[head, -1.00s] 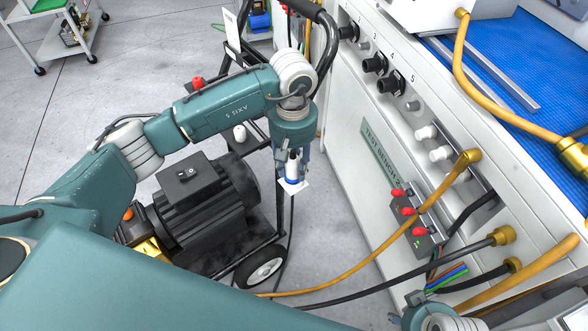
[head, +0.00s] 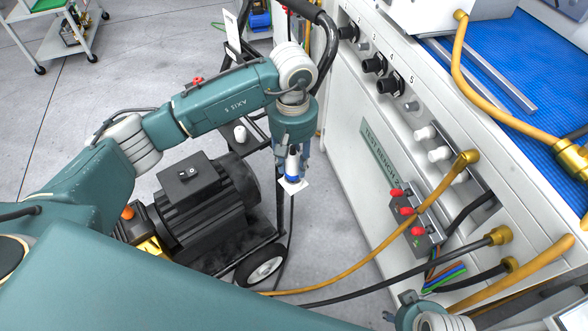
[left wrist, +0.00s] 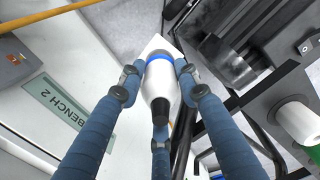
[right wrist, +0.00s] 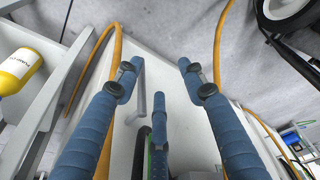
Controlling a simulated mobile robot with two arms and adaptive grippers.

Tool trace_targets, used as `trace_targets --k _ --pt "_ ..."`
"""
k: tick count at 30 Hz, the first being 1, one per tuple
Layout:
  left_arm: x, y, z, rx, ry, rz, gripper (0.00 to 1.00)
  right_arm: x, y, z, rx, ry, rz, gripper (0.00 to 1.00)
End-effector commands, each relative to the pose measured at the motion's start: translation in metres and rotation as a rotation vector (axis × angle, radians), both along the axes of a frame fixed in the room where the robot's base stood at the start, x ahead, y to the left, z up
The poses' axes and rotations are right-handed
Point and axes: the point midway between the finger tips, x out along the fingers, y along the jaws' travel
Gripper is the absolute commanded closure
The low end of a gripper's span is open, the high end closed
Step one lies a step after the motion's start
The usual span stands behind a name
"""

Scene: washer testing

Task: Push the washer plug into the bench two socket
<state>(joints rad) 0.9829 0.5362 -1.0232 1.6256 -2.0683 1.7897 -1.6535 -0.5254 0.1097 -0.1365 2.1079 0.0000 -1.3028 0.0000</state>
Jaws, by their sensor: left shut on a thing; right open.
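The washer plug (head: 292,167) is white with a blue ring. It hangs in my left gripper (head: 293,160), beside the white front of bench two. In the left wrist view the plug (left wrist: 161,80) sits between the fingers of my left gripper (left wrist: 157,72), with a black end towards the camera and a white card-like piece behind it. The bench two panel, above the "TEST BENCH 2" label (head: 381,149), carries black round sockets (head: 374,64) and white fittings (head: 425,133); which is the named socket I cannot tell. My right gripper (right wrist: 160,72) is open and empty.
A black motor (head: 205,195) on a wheeled cart stands left of the plug. Yellow and black hoses (head: 375,257) cross in front of the bench. A box with red knobs (head: 418,228) sticks out low on the bench. Grey floor lies between cart and bench.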

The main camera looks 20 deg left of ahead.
Motion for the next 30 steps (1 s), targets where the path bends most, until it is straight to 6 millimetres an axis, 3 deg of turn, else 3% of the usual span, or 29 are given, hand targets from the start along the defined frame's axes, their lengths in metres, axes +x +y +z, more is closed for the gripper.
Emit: trace_targets --k 30 --pt "0.000 0.000 0.018 0.001 -0.001 0.000 0.92 0.001 -0.001 -0.029 -0.003 0.012 0.005 0.59"
